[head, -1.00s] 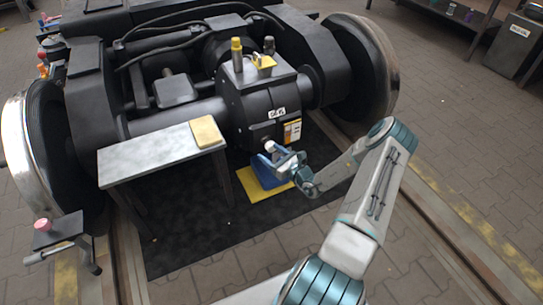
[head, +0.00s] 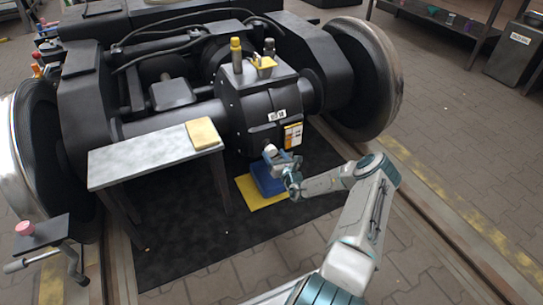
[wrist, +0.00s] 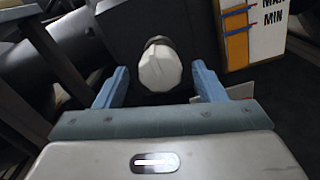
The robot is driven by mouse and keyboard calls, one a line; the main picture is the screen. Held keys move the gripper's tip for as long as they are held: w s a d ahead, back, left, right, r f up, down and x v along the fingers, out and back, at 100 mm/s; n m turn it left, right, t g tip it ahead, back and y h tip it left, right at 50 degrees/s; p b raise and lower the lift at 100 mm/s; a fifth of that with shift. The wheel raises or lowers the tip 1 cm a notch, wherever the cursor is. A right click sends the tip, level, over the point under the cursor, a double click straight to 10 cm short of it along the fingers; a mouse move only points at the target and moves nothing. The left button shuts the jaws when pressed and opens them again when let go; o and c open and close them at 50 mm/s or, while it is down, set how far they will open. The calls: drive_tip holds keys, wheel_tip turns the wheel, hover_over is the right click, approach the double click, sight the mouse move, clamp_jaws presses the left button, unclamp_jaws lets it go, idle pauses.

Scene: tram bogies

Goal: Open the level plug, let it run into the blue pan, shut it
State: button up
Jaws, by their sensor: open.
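The level plug, a whitish faceted knob (wrist: 160,68), sticks out low on the front of the dark gearbox (head: 262,105). It also shows in the head view (head: 270,150). My gripper (wrist: 160,88) is open, with one blue finger on each side of the knob's lower part as seen in the wrist view. I cannot tell whether the fingers touch it; a gap shows on both sides. The blue pan (head: 268,180) stands on a yellow mat (head: 252,199) below the plug, partly hidden by my gripper. Its inside is not clear.
A MAX/MIN level card (wrist: 265,30) is right of the plug. A grey bench (head: 145,164) with a yellow cloth (head: 202,133) stands at left. A stand with a pink knob (head: 25,228) is far left. Dark wheels flank the gearbox.

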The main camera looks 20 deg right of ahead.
sight(273, 153)
drive_tip(key=shift+w+b, duration=0.45)
drive_tip(key=shift+w, duration=1.05)
drive_tip(key=shift+c, duration=0.3)
drive_tip(key=c, duration=0.9)
